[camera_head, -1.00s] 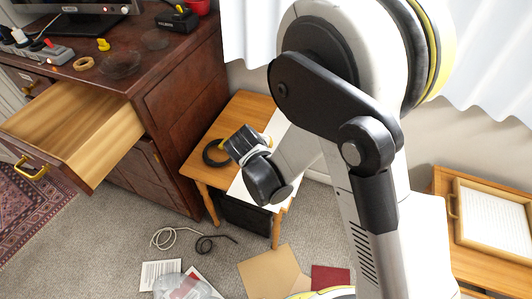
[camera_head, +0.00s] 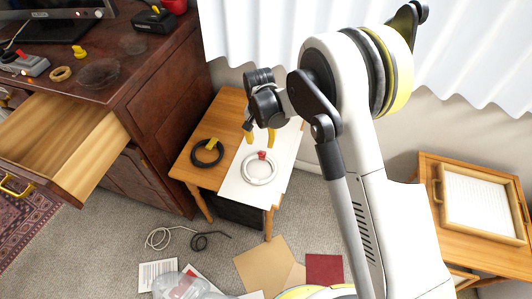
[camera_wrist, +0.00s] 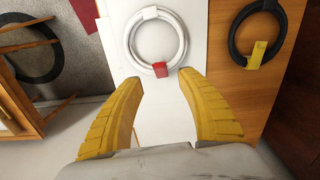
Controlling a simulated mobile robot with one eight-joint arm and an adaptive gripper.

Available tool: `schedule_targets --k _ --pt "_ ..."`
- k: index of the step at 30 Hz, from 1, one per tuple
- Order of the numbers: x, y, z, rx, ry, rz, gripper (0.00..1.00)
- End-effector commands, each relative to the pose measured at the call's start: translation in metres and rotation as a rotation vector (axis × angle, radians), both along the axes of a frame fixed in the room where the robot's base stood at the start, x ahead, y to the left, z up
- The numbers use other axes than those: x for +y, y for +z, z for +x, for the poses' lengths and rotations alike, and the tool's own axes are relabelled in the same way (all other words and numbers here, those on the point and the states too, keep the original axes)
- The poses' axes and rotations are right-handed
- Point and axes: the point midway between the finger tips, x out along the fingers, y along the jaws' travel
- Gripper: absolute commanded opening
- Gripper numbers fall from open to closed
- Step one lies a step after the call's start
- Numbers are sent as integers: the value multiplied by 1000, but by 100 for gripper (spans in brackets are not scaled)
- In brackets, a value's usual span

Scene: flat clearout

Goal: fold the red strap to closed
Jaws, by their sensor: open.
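The red strap (camera_head: 262,155) is a small red tab on a coiled white cable ring (camera_head: 259,180), which lies on a white board on the small wooden table. In the wrist view the red strap (camera_wrist: 160,69) sits on the edge of the white ring (camera_wrist: 133,40) closest to my fingers. Whether its flap stands up or lies flat is too small to tell. My gripper (camera_head: 260,136) is open and empty above the board, with yellow fingers pointing down. In the wrist view my gripper (camera_wrist: 161,78) has its fingertips spread either side of the strap's line, apparently not touching it.
A black cable ring (camera_head: 207,153) with a yellow strap (camera_head: 212,144) lies beside the white board (camera_head: 235,186). The brown dresser with an open drawer (camera_head: 62,145) stands left. A curtain hangs behind. Papers and loose cables lie on the floor.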

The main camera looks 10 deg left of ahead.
Motion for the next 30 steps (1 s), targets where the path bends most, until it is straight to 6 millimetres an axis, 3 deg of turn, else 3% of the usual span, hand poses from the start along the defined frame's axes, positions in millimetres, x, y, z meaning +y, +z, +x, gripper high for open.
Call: schedule_targets --k 3,10,15,23,24,28,30 --pt "0 -31 0 -1 1 0 45" --pt "0 -68 0 -2 2 0 45" --pt "-1 -78 0 -2 2 -1 45" --pt "-1 -79 0 -2 2 -1 45" --pt "-1 -79 0 -2 2 -1 41" --pt "-1 -79 0 -2 2 -1 1" --pt "-1 -79 0 -2 2 -1 0"
